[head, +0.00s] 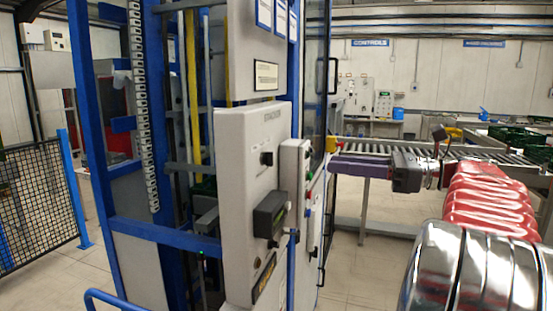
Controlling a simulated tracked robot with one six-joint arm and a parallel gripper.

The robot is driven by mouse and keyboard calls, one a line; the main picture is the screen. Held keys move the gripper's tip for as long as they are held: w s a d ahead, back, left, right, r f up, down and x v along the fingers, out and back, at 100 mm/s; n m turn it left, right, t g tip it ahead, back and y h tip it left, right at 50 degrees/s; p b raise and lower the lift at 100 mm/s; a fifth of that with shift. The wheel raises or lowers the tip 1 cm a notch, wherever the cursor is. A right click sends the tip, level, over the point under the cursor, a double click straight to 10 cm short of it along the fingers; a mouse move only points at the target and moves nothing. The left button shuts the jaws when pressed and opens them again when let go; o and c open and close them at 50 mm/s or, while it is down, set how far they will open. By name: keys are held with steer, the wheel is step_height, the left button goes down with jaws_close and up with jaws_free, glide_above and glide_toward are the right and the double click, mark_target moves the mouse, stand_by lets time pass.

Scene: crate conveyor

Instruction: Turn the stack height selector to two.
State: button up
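A grey control box (245,200) labelled STACKER stands left of centre, its front seen at a steep angle. A black knob (266,158) on its upper part looks like the stack height selector. Its markings are too small to read, so I cannot tell its setting. My arm comes in from the right, with a dark joint and a purple link reaching toward the boxes. What seems to be my gripper (331,146) is at the link's far end, to the right of the knob and apart from it. Its fingers are too small to tell open from shut.
A dark display unit (268,214) juts from the box below the knob. A narrower grey panel (293,185) with buttons stands beside it. Blue frame posts (94,140) and a mesh fence (38,200) are at left. A roller conveyor (385,150) runs behind. Floor is clear below.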

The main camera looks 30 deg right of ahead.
mark_target(273, 158)
steer(key=shift+w, duration=0.1)
steer(key=x, duration=1.3)
steer(key=shift+w+a, duration=0.25)
steer(key=shift+a, duration=0.1)
jaws_close()
